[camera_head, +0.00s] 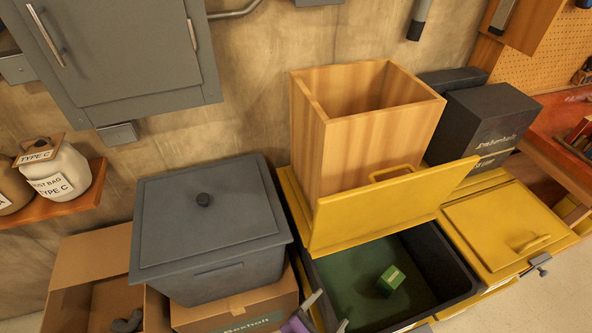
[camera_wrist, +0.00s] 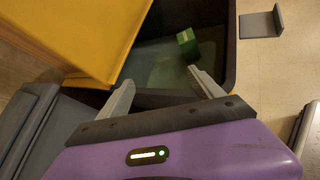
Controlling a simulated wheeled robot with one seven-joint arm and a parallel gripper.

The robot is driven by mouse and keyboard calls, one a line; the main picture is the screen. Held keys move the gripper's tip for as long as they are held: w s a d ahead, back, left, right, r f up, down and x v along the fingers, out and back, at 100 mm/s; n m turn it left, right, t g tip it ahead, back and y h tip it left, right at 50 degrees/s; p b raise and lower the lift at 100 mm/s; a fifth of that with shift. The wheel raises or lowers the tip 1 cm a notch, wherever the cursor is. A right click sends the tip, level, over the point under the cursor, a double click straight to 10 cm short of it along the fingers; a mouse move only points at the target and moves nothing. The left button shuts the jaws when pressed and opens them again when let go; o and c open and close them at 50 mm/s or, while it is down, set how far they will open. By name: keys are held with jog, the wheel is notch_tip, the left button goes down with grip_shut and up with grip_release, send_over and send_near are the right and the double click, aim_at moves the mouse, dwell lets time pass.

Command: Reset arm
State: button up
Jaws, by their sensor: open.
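My gripper (camera_wrist: 160,92) shows in the wrist view with its two grey fingers spread apart and nothing between them. In the head view only the fingertips (camera_head: 328,312) and a bit of its purple body show at the bottom edge, in front of the open bin. A small green box (camera_head: 390,281) lies on the floor of the dark open bin (camera_head: 447,262); it also shows in the wrist view (camera_wrist: 187,41), beyond the fingertips and apart from them. The bin's yellow lid (camera_head: 385,205) stands raised at the back.
A grey lidded box (camera_head: 205,225) sits on a cardboard box (camera_head: 240,309) left of the bin. A tall wooden box (camera_head: 350,130) stands behind the raised lid. A closed yellow lid (camera_head: 505,222) is at the right. An open cardboard box (camera_head: 95,250) stands at the lower left.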

jog(key=s+a+f+m+y+b, duration=0.2)
jog(key=s+a+m+y, duration=0.1)
jog(key=a+m+y, duration=0.55)
jog(key=s+d+r+m+t+y+b, duration=0.1)
jog(key=s+d+r+m+t+y, duration=0.1)
jog(key=s+r+m, duration=0.2)
jog(key=s+d+r+m+t+b, duration=0.45)
jog(key=s+d+r+m, duration=0.6)
jog(key=d+r, duration=0.35)
jog(key=s+d+m+g+h+b, duration=0.1)
jog(key=s+d+h+b, duration=0.1)
jog(key=s+d, duration=0.3)
jog(key=shift+s+f+m+h, duration=0.3)
jog(key=shift+s+f+h, duration=0.1)
jog(key=shift+h, duration=0.05)
jog(key=shift+a+g, duration=0.1)
jog(key=shift+g, duration=0.15)
